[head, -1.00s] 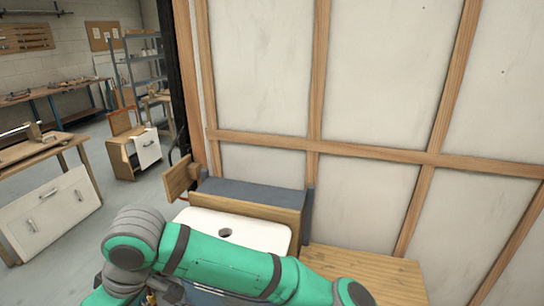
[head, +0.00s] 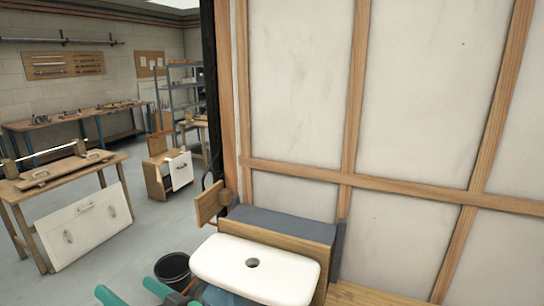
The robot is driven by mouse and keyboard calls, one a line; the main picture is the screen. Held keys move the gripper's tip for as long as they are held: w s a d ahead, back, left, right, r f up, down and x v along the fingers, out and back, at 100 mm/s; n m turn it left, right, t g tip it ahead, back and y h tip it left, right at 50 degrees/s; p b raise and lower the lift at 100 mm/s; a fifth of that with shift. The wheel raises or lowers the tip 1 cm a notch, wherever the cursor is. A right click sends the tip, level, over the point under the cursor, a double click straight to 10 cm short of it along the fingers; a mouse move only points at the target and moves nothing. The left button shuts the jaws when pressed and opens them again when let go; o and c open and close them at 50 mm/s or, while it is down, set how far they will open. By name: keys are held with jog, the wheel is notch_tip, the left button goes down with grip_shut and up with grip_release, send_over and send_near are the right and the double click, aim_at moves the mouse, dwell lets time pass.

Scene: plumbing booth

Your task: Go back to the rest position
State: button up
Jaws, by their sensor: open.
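Two teal pieces of my arm (head: 160,288) show at the bottom edge of the head view, left of the white basin-like top. The white top (head: 215,262) has rounded corners and a round dark hole. It stands in front of a wood-and-grey ledge (head: 285,222) against the panelled wall, and nothing of mine covers its upper face.
A black bucket (head: 172,268) stands on the floor left of the white top. A wooden bench (head: 60,176) with a white cabinet front (head: 85,228) is at the left. A small cabinet (head: 158,182) stands farther back. Open floor lies between them.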

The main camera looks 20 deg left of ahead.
jog(key=w+d+f+m+t+h, duration=0.3)
jog(key=w+d+f+m+t, duration=0.2)
jog(key=d+f+m+t, duration=0.5)
jog(key=s+d+f+m+t+h, duration=0.3)
jog(key=d+f+h, duration=0.5)
jog(key=d+f, duration=0.3)
jog(key=s+d+f+h, duration=0.5)
jog(key=s+d+f, duration=0.2)
jog(key=s+d, duration=0.45)
jog(key=s+d+n+h, duration=0.2)
jog(key=s+d+n, duration=0.1)
jog(key=s+d, duration=0.7)
jog(key=shift+s+d+n+g, duration=0.15)
jog(key=shift+s+n+g, duration=0.25)
jog(key=shift+s, duration=0.65)
